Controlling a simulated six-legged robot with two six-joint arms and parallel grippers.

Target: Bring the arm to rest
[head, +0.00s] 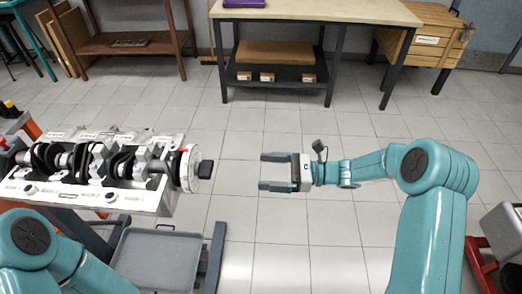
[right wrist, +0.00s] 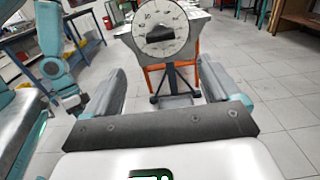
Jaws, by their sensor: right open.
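My right arm (head: 430,175) reaches in from the right in the head view and bends to the left. Its right gripper (head: 270,172) is open and empty, held over bare floor to the right of the engine block. In the right wrist view the two fingers of this gripper (right wrist: 162,90) stand wide apart with nothing between them. My left arm (head: 45,250) shows only in part at the lower left of the head view, and its gripper is out of view.
The engine block (head: 92,194) with its crankshaft (head: 100,162) stands at the left on a stand. The round end plate (right wrist: 160,32) faces the right wrist camera. A grey tray (head: 158,262) lies below. A workbench (head: 320,12) stands at the back. Tiled floor between is free.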

